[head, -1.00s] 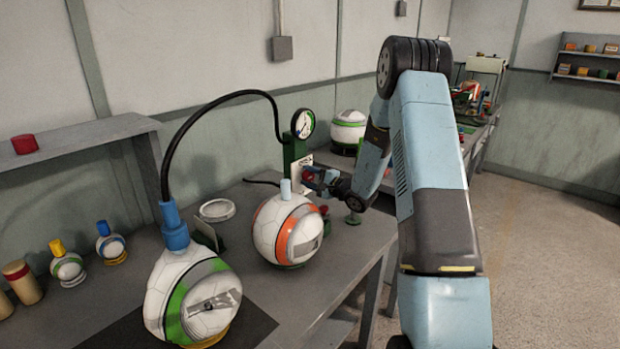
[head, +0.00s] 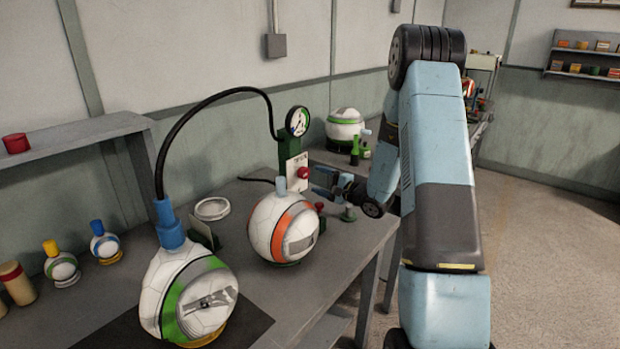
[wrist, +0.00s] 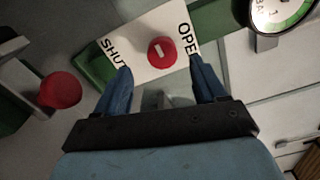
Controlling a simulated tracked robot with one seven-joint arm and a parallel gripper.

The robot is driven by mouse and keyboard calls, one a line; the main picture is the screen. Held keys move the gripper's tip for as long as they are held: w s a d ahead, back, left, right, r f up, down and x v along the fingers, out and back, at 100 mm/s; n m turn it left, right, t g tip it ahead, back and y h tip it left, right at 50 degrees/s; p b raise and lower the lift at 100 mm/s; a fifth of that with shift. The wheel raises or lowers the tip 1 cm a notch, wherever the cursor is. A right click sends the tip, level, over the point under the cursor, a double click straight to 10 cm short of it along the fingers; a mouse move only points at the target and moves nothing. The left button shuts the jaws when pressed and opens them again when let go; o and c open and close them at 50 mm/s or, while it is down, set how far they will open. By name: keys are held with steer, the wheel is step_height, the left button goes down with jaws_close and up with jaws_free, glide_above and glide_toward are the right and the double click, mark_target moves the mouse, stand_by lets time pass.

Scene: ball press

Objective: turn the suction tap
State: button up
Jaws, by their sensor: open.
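The suction tap is a red round knob (head: 304,173) with a white mark, on a white plate (head: 294,170) fixed to a green post. The wrist view shows the knob (wrist: 162,52) between the printed words SHUT and OPEN. Its white mark lies between the two words, nearer neither clearly. My gripper (head: 318,182) is open in front of the plate, to the right of the knob in the head view. In the wrist view its two blue fingers (wrist: 160,78) stand apart, with the knob beyond and between their tips. I see no contact with it.
A round gauge (head: 298,121) tops the post. A second red knob (wrist: 60,90) is left of my fingers. An orange-banded ball (head: 265,228) stands close by, and a hosed green-banded ball (head: 165,283) is nearer. Open floor (head: 540,270) lies to the right.

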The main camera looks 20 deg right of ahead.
steer(key=v, duration=0.6)
steer(key=shift+s, duration=0.2)
steer(key=shift+d, duration=0.1)
